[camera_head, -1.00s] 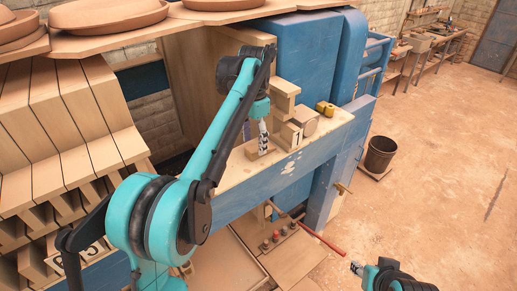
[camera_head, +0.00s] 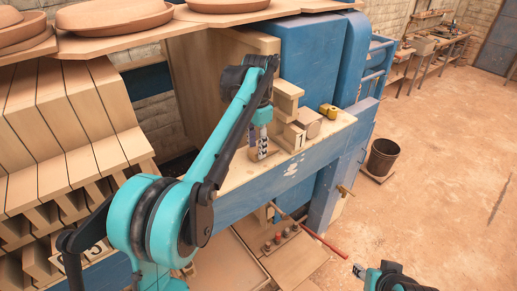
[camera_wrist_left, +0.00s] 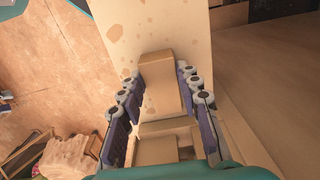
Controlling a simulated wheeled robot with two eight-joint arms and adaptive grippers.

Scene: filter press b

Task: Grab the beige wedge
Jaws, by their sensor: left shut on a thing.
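The beige wedge (camera_wrist_left: 160,78) shows in the left wrist view as a plain block between the two rows of finger pads, with its far end on the pale ledge. My left gripper (camera_wrist_left: 163,100) is shut on it, one finger along each side. In the head view my left gripper (camera_head: 262,148) points down at the ledge, and its fingers hide much of the wedge (camera_head: 253,155). My right gripper (camera_head: 358,271) is at the bottom right over the floor, far from the wedge; its jaw opening is too small to tell.
The ledge (camera_head: 236,174) tops a blue press beam (camera_head: 290,172). Beige blocks (camera_head: 287,98), one marked 1 (camera_head: 293,137), and a yellow item (camera_head: 328,110) stand right of my left gripper. A red bar (camera_head: 322,245) juts below.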

